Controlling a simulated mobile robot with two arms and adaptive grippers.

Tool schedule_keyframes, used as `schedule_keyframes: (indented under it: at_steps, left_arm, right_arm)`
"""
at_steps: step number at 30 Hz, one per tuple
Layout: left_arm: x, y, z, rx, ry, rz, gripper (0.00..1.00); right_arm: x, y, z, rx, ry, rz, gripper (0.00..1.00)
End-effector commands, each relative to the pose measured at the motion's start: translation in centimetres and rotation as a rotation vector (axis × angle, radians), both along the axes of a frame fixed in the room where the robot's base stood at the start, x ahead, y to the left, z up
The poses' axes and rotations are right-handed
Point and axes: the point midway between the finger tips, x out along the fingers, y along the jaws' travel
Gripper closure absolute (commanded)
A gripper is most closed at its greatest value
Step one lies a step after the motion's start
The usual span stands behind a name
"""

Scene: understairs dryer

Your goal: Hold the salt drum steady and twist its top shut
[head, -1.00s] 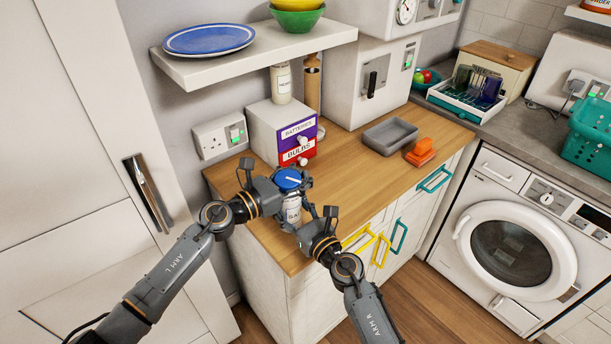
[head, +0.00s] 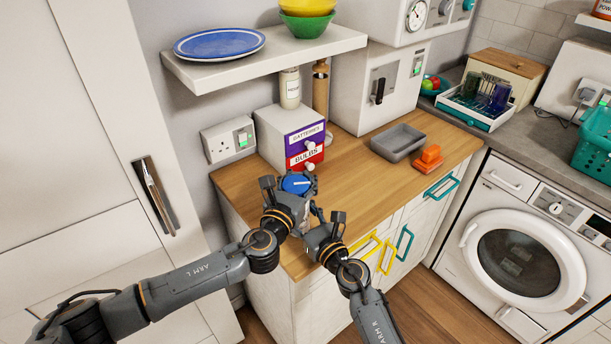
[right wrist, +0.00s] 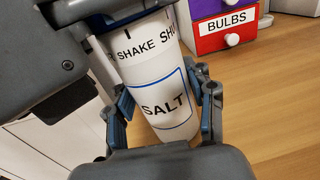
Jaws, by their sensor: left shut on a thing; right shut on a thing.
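The salt drum has a round blue top (head: 297,184) with a pale line across it, at the left front of the wooden counter in the head view. My left gripper (head: 292,190) is shut on the blue top from above. In the right wrist view the drum's white body (right wrist: 158,95) reads SALT, with SHAKE and a partly hidden word beginning SH near its upper edge. My right gripper (right wrist: 165,108) is shut on the body, a finger on each side. In that view the top is mostly hidden by my left gripper.
A box with BATTERIES and BULBS drawers (head: 289,138) stands close behind the drum. A grey tray (head: 398,142) and an orange object (head: 428,158) lie farther right. A shelf (head: 265,57) overhangs the back. The wood between the drum and tray is clear.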

Motion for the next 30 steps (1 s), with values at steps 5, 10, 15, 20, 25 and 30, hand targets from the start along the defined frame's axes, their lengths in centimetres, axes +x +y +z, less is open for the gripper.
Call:
schedule_keyframes:
  at_steps: [5, 10, 15, 20, 25, 30]
  left_arm:
    - [0.11, 0.43, -0.23, 0.006, 0.002, 0.048, 0.95]
    - [0.14, 0.57, -0.28, 0.007, 0.002, 0.063, 0.95]
    - [0.14, 0.6, -0.33, 0.007, 0.003, 0.064, 0.95]
    - [0.14, 0.61, -0.37, 0.007, 0.004, 0.064, 0.62]
    - [0.13, 0.54, -0.33, 0.006, 0.004, 0.062, 0.37]
    - [0.11, 0.43, -0.22, 0.004, 0.003, 0.06, 0.37]
  right_arm:
    - [0.2, -0.56, -0.12, 0.001, 0.002, -0.012, 0.87]
    - [0.2, -0.56, -0.12, 0.0, 0.001, -0.013, 0.87]
    - [0.21, -0.56, -0.1, 0.0, 0.001, -0.013, 0.87]
    - [0.21, -0.56, -0.09, 0.001, 0.001, -0.013, 0.87]
    - [0.16, -0.44, -0.07, 0.0, 0.0, -0.01, 0.87]
    - [0.09, -0.24, -0.05, 0.0, 0.0, -0.005, 0.88]
